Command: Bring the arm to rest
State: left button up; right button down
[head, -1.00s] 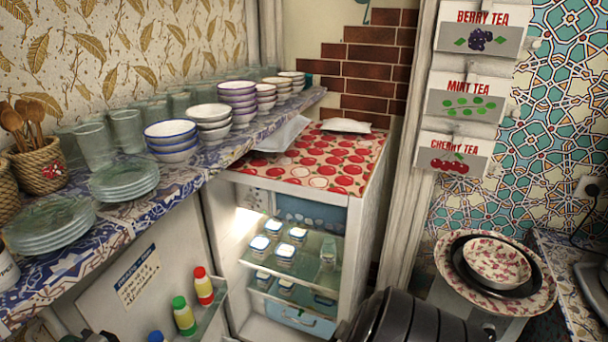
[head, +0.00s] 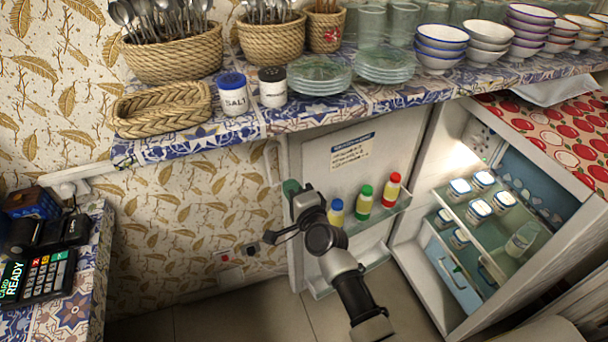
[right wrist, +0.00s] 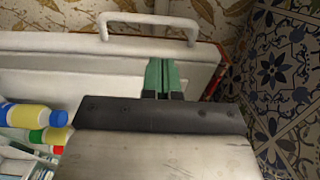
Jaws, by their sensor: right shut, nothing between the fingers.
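My right gripper (head: 291,188) is shut and empty, its green fingertips together beside the outer edge of the open fridge door. In the right wrist view the green fingers (right wrist: 166,76) point at the white door (right wrist: 60,62), below its handle (right wrist: 150,20) in the picture. I cannot tell whether they touch the door. In the head view the open fridge door (head: 362,140) partly hides behind my right arm, which reaches up from the bottom. My left gripper is not in view.
The fridge (head: 462,283) stands open with jars on its shelves. Bottles (head: 364,200) stand in the door rack. Above runs a tiled shelf (head: 200,145) with baskets, plates, bowls and glasses. A card terminal (head: 38,277) lies at the left. Floor (head: 240,322) shows below.

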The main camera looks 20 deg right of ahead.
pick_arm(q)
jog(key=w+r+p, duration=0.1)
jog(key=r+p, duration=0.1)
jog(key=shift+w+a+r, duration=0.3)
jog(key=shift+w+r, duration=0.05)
pick_arm(e)
jog(key=s+a, duration=0.4)
jog(key=s, duration=0.2)
jog(key=shift+a+f, duration=0.25)
jog(key=shift+a, duration=0.05)
